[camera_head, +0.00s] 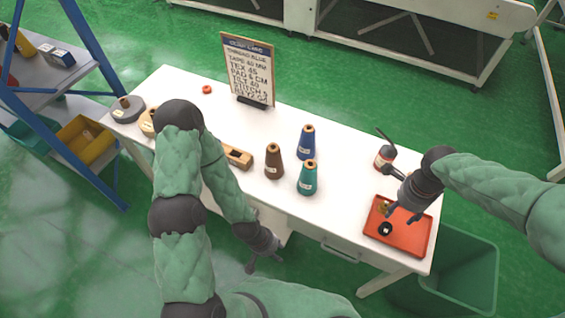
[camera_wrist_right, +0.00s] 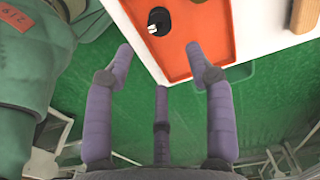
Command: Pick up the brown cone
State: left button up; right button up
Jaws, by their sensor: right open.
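The brown cone (camera_head: 273,161) stands upright on the white table (camera_head: 330,210), with a pale label on its side. A blue cone (camera_head: 306,142) and a teal cone (camera_head: 307,178) stand close to its right. My right gripper (camera_head: 402,213) is open over the orange tray (camera_head: 419,239), well to the right of the cones. In the right wrist view its spread fingers (camera_wrist_right: 159,62) are empty beside the tray's edge. My left gripper (camera_head: 262,254) hangs low in front of the table's near edge, apart from the cone. Its finger opening is unclear.
A wooden tool (camera_head: 237,156) lies left of the brown cone, partly behind my left arm. A sign (camera_head: 248,70) stands at the back. A labelled bottle (camera_head: 384,158) stands behind the tray. A green bin (camera_head: 470,270) is on the floor at right.

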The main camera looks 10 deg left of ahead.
aim_at(274, 167)
jog(key=i+j, duration=0.1)
jog(key=j, duration=0.35)
jog(key=i+j, duration=0.1)
jog(key=j, duration=0.35)
jog(key=i+j+u, duration=0.1)
jog(key=j, duration=0.3)
jog(key=i+j, duration=0.1)
jog(key=j, duration=0.35)
jog(key=i+j, duration=0.15)
jog(key=j, duration=0.3)
